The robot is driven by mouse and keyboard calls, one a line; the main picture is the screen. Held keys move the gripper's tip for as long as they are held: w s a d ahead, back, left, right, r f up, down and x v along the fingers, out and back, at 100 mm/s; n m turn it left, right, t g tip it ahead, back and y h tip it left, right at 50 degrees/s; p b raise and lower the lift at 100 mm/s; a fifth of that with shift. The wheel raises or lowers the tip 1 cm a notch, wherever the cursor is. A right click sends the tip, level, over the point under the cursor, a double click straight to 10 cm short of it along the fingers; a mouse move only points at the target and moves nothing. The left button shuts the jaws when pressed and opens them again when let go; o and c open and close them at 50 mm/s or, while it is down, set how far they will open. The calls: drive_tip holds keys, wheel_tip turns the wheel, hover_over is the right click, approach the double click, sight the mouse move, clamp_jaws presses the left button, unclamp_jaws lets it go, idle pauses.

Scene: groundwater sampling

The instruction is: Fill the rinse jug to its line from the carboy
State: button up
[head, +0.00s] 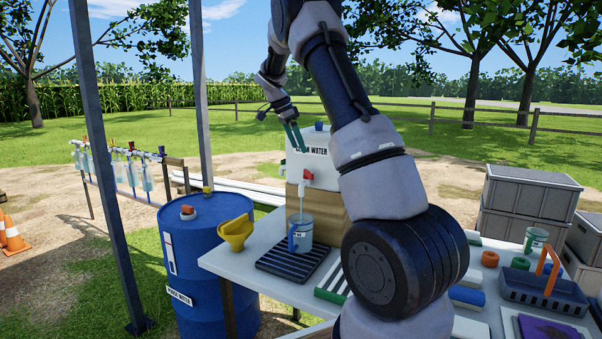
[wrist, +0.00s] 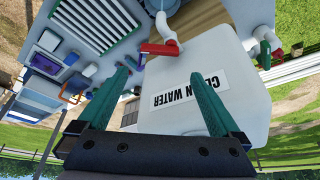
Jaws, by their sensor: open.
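The white carboy (head: 318,165), marked CLEAN WATER, stands on a wooden block. Its tap (head: 307,175) has a red handle, also seen in the wrist view (wrist: 158,48). The rinse jug (head: 304,234), grey-blue with a blue handle, stands upright below the tap on a black slatted rack. A pale strip runs from the tap down to the jug's mouth; I cannot tell whether it is spout or water. The jug's level and line are not readable. My gripper (head: 298,149) is open and empty above the tap, its green fingers (wrist: 160,82) apart and the carboy beyond them.
A blue drum (head: 205,260) with a yellow funnel (head: 236,232) stands left of the table (head: 235,262). A dark blue basket (head: 535,297) and grey crates (head: 530,192) are at right. A grey post (head: 100,160) rises at left. My arm hides the table's middle.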

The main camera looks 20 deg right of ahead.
sight(309, 171)
drive_tip(key=x, duration=1)
drive_tip(key=shift+f, duration=0.15)
drive_tip(key=c, duration=1)
drive_tip(key=n, duration=0.2)
drive_tip(key=n+t, duration=0.1)
drive_tip(key=n, duration=0.1)
drive_tip(key=shift+d+t, duration=0.3)
drive_tip(key=shift+d, duration=0.1)
drive_tip(key=shift+d+n+t+y, duration=0.15)
drive_tip(key=shift+n+t+y, duration=0.15)
drive_tip(key=shift+n, duration=0.65)
drive_tip(key=shift+d+n+t+y, duration=0.2)
drive_tip(key=shift+n+t, duration=0.2)
drive_tip(key=shift+n, duration=0.55)
drive_tip(key=o, duration=1)
